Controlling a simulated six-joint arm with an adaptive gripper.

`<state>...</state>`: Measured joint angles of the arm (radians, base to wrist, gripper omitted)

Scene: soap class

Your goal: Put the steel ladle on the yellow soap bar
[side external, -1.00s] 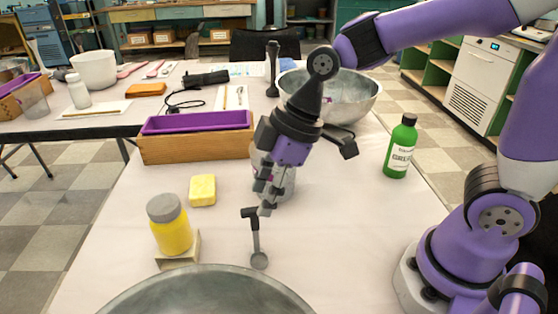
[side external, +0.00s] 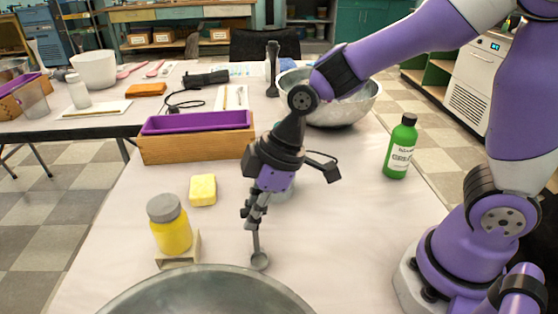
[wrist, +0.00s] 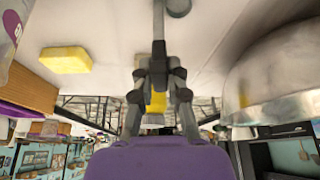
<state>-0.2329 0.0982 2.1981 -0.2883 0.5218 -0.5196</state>
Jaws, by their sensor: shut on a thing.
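The steel ladle (side external: 256,243) has its round bowl end toward the front of the table. My gripper (side external: 252,219) is shut on the ladle's handle end. The ladle also shows in the wrist view (wrist: 158,25), running up from my fingers (wrist: 160,75). It looks low, at or near table height; I cannot tell whether it touches the table. The yellow soap bar (side external: 203,190) lies on the white table, left of and behind my gripper. It also shows in the wrist view (wrist: 66,60), at the left, apart from ladle and fingers.
A yellow jar (side external: 173,234) with a grey lid stands left of the ladle, by a small tan block (side external: 190,252). A large metal bowl (side external: 205,292) is at the front. A wooden box with a purple tray (side external: 197,148) is behind the soap. A green bottle (side external: 400,150) stands right.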

